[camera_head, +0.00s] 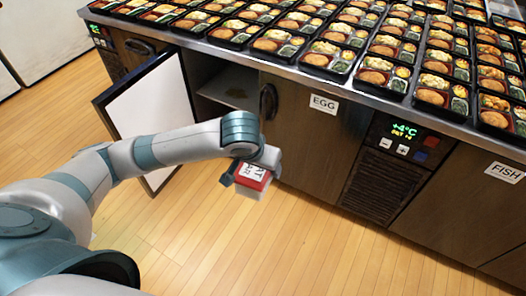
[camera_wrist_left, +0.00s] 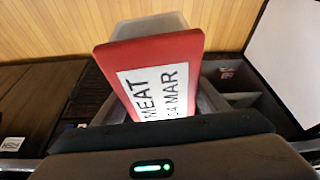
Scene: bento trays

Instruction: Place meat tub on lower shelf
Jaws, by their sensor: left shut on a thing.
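The meat tub (camera_head: 254,178) has a red lid, a whitish body and a white label. In the left wrist view the tub (camera_wrist_left: 185,48) shows its lid, with the label reading MEAT and 04 MAR. My left gripper (camera_head: 247,181) is shut on the tub and holds it above the floor, in front of the counter and to the right of the open cabinet. The cabinet's shelf (camera_head: 225,90) shows partly behind my arm. The lower part of the cabinet is hidden by my arm and the door. My right gripper is not in view.
The cabinet door (camera_head: 148,100) stands open to the left, its pale inner side facing out. A closed door labelled EGG (camera_head: 323,104) is right of the opening. Many bento trays (camera_head: 376,74) cover the counter top. The wooden floor (camera_head: 290,250) in front is clear.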

